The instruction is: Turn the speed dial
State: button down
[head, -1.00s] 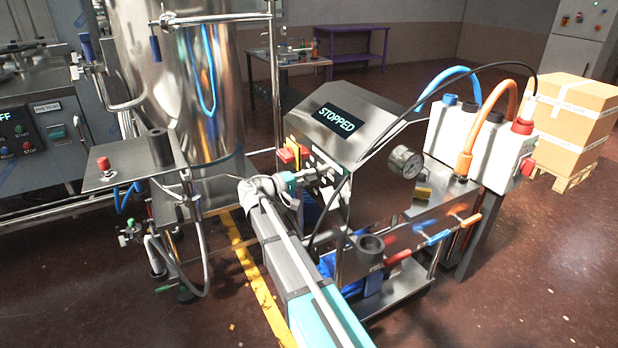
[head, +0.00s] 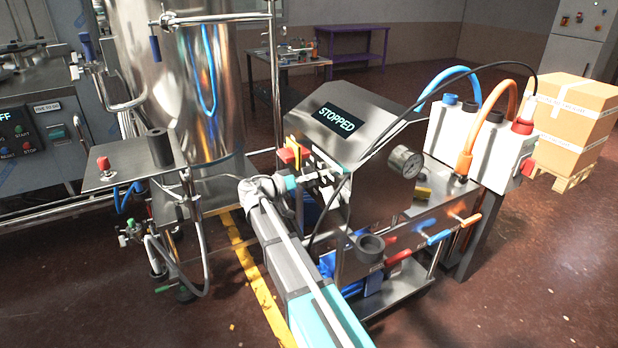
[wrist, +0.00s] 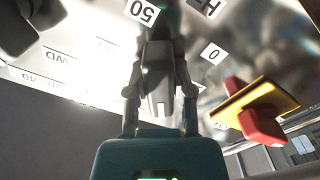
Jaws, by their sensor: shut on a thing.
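The filler's sloped steel cabinet (head: 375,135) carries a display (head: 337,122) that reads STOPPED. My gripper (head: 318,180) is at the cabinet's left-facing control panel. In the wrist view my gripper (wrist: 160,62) is shut on the dark speed dial (wrist: 158,85), which the fingers partly cover. Labels 50 (wrist: 142,12) and 0 (wrist: 211,53) stand on the panel on either side of the fingers. In the head view the dial is hidden by my gripper.
A red and yellow switch (wrist: 255,112) sticks out to the right of my gripper in the wrist view. In the head view, a black cable (head: 335,205) hangs close by my wrist. A small stand (head: 125,170) with a red button is at left.

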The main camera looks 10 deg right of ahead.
jog(key=shift+m, duration=0.6)
jog(key=shift+c, duration=2.4)
grip_release()
jog(key=v, duration=1.2)
